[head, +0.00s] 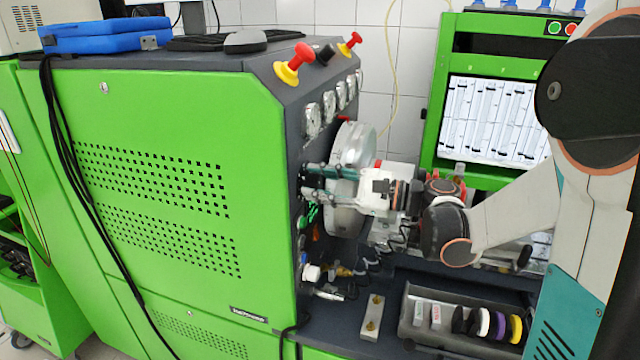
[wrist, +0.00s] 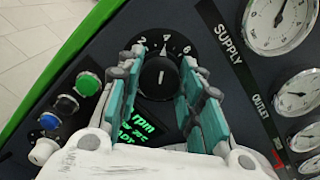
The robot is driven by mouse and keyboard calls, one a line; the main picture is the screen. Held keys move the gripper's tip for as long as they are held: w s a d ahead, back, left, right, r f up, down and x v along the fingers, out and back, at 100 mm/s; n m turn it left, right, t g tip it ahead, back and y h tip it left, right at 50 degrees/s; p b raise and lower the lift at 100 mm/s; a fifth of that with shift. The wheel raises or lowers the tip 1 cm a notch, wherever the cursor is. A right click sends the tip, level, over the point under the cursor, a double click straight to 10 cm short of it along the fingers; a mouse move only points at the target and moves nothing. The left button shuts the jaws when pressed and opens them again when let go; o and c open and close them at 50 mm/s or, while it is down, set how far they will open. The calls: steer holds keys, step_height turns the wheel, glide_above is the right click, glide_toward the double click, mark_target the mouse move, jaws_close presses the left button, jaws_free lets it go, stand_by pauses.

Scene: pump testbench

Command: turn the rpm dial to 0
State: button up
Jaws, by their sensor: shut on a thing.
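The rpm dial (wrist: 158,78) is a round black knob with a short white mark, in the middle of the wrist view. The mark points up the picture, roughly towards the 4 on the printed scale (wrist: 165,39). My gripper (wrist: 168,64) has its teal fingers on both sides of the dial, shut on it. In the head view my gripper (head: 308,182) reaches the dark front panel; the dial is hidden there. A display (wrist: 137,128) with green "rpm" text sits just below the dial, its digits partly covered.
Green (wrist: 88,84), black and blue (wrist: 49,121) buttons sit left of the dial. Several gauges (wrist: 278,20) lie to the right, the upper one labelled SUPPLY. In the head view a grey tray (head: 412,318) with coloured discs stands on the bench below my arm.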

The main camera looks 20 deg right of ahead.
steer(key=n, duration=0.7)
steer(key=shift+n, duration=0.3)
steer(key=n, duration=0.4)
steer(key=shift+f+n, duration=0.1)
steer(key=shift+n, duration=1.9)
steer(key=o, duration=1.1)
steer(key=shift+a, duration=0.15)
steer(key=shift+c, duration=0.2)
